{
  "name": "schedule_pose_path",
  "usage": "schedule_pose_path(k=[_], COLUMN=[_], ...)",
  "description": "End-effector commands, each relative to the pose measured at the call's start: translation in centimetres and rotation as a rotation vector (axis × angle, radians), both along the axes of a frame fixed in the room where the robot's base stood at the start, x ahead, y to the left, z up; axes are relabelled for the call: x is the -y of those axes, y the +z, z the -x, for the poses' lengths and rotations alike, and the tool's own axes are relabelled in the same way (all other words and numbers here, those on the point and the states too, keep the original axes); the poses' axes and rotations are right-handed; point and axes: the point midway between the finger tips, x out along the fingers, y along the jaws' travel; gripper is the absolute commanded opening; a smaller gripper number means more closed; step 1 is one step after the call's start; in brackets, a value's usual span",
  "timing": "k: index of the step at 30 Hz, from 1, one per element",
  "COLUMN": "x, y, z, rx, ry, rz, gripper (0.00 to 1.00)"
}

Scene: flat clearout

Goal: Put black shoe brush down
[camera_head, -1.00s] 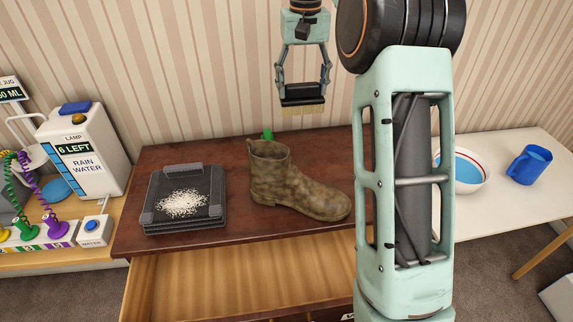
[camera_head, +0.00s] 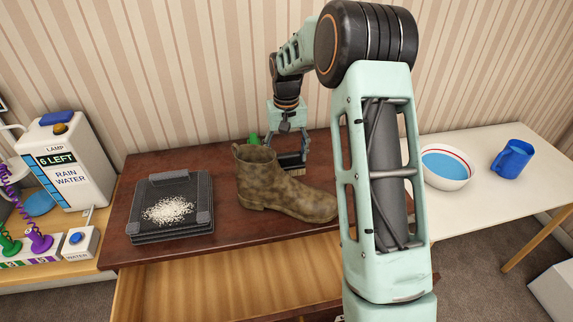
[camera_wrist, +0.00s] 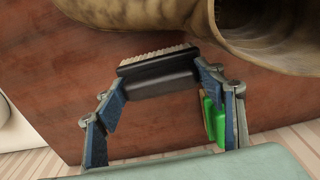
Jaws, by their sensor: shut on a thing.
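The black shoe brush (camera_head: 291,161) with pale bristles is behind the brown boot (camera_head: 270,187) in the head view, partly hidden by it. In the wrist view the brush (camera_wrist: 158,75) lies crosswise between my gripper's fingers (camera_wrist: 160,88). My gripper (camera_head: 290,154) is shut on the brush and reaches down over the back of the dark red-brown tabletop (camera_head: 222,233). The brush is low at the tabletop; I cannot tell whether it touches it. The boot stands upright close in front of it.
A green object (camera_wrist: 213,118) stands beside my gripper, behind the boot. A black tray (camera_head: 148,193) with white grains is at the left of the tabletop. An open wooden drawer (camera_head: 200,290) juts out in front. A bowl (camera_head: 446,167) and blue mug (camera_head: 512,158) stand on the right table.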

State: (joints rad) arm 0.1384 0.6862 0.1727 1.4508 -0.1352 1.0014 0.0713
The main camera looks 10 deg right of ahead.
Motion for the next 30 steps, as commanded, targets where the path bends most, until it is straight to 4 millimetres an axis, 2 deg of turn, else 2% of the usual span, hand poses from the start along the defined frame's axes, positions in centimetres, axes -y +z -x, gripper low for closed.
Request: schedule_pose_path(k=[7, 19, 20, 21, 24, 30], x=[0.0, 0.0, 0.0, 0.0, 0.0, 0.0], y=[-3.5, -4.2, -4.1, -4.1, -4.1, -4.0], z=[0.1, 0.1, 0.1, 0.1, 0.1, 0.1], rx=[-0.003, -0.002, -0.002, -0.002, -0.002, -0.002], ry=[0.001, 0.000, 0.000, 0.000, 0.000, 0.000], rz=[0.000, 0.000, 0.000, 0.000, 0.000, 0.000], gripper=[0.40, 0.40, 0.66, 0.71, 0.81, 0.81])
